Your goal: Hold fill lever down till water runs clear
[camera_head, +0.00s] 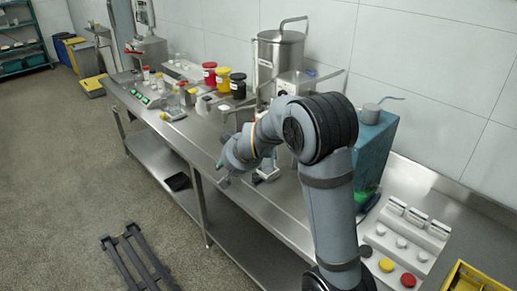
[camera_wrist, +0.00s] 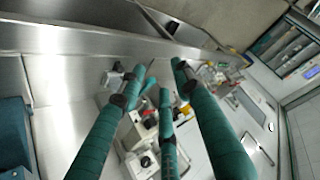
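My gripper (camera_head: 224,174) hangs over the front edge of the steel bench, left of my arm. In the wrist view its teal fingers (camera_wrist: 160,70) are spread apart with nothing between them. I cannot tell which part is the fill lever. A steel tank (camera_head: 280,55) with a bent rod on top stands behind my arm. A grey housing with a thin handle (camera_head: 325,77) is beside it. A teal box (camera_head: 375,145) with a small grey top and thin spout or lever (camera_head: 390,98) stands to the right. My arm hides part of the equipment. No running water is visible.
Red, yellow and black jars (camera_head: 223,79) stand left of the tank. A white panel (camera_head: 408,235) with knobs and buttons lies at the right. A yellow crate (camera_head: 465,282) is at bottom right. A dark frame (camera_head: 137,258) lies on the floor. The bench front is mostly clear.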

